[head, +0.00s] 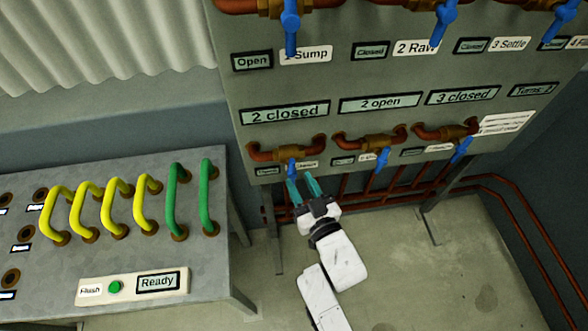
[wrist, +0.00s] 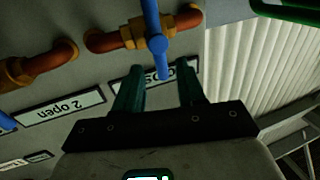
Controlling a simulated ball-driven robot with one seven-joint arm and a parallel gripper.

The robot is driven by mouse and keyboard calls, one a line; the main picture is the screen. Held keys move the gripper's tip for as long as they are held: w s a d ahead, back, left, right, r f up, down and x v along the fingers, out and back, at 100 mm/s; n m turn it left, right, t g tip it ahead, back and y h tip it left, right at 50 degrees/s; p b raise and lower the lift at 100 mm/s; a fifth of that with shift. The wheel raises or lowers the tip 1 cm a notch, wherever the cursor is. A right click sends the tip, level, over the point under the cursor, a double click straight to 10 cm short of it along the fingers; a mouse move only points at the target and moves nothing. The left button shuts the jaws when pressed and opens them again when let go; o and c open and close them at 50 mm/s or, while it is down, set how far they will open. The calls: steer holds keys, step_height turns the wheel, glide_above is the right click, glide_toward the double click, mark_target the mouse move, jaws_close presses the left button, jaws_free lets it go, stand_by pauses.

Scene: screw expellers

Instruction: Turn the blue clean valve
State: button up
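A lower row of brass valves with blue handles sits on the grey panel. The lower-left blue valve handle (head: 291,168) hangs down from its brass valve; the small labels beside it are too small to read, so I cannot tell which valve is the clean one. My gripper (head: 302,183) is open just below and right of this handle, with teal fingers pointing up. In the wrist view the blue handle (wrist: 155,30) lies between and beyond the open fingers (wrist: 160,75), with no clear contact visible.
Two more lower blue handles, the middle one (head: 382,160) and the right one (head: 461,150), hang beside it. Signs above read "2 closed" (head: 285,112), "2 open" (head: 380,102) and "3 closed" (head: 462,95). A bench (head: 225,265) with yellow and green hoses stands left. Copper pipes (head: 510,220) run below.

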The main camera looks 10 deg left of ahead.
mark_target(293, 171)
steer(key=shift+w+a+f+b, duration=0.3)
steer(key=shift+w+b, duration=0.2)
steer(key=shift+b, duration=0.2)
steer(key=b+x, duration=0.2)
steer(key=b, duration=0.1)
steer(key=shift+w+a+b, duration=0.2)
steer(key=shift+w+b, duration=0.05)
steer(key=shift+b, duration=0.15)
steer(key=shift+w+a+r+b, duration=0.3)
steer(key=shift+w+a+b, duration=0.2)
steer(key=shift+w+b, duration=0.4)
jaws_close()
